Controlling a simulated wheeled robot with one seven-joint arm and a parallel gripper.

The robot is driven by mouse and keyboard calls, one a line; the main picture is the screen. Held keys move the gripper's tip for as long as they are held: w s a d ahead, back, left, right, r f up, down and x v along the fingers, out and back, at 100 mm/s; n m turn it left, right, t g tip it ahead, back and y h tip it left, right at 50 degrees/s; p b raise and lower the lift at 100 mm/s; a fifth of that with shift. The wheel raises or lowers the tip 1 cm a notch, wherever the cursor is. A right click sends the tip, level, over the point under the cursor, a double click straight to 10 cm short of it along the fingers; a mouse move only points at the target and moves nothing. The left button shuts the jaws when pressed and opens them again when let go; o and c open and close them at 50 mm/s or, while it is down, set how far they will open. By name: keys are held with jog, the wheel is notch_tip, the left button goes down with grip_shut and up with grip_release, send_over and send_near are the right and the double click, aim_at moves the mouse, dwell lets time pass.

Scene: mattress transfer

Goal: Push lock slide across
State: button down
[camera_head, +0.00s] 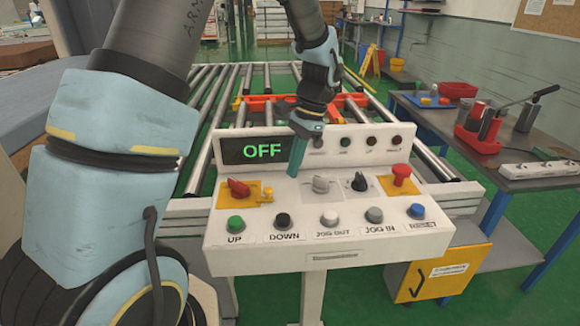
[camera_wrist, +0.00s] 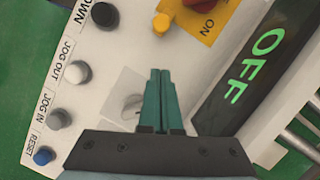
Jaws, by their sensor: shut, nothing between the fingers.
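A white control panel (camera_head: 330,250) has a red rotary switch (camera_head: 238,188) on a yellow plate marked ON. A small yellow piece (camera_head: 267,194), which looks like the lock slide, sits at the right edge of that plate, beside the switch. In the wrist view the yellow piece (camera_wrist: 161,25) lies beyond my fingertips and apart from them. My gripper (camera_head: 293,172) is shut and empty, pointing down over the panel between the yellow piece and a grey knob (camera_head: 321,184). In the wrist view the shut fingers (camera_wrist: 160,72) partly cover the grey knob (camera_wrist: 131,106).
The display (camera_head: 262,150) reads OFF and stands up behind the switches. A black knob (camera_head: 359,182) and a red mushroom button (camera_head: 400,174) are to the right. Several push buttons line the front edge. A roller conveyor is behind; a grey table (camera_head: 440,122) is at right.

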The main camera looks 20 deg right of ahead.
jog(key=b+v, duration=0.2)
jog(key=v, duration=0.7)
jog(key=shift+a+r, duration=0.2)
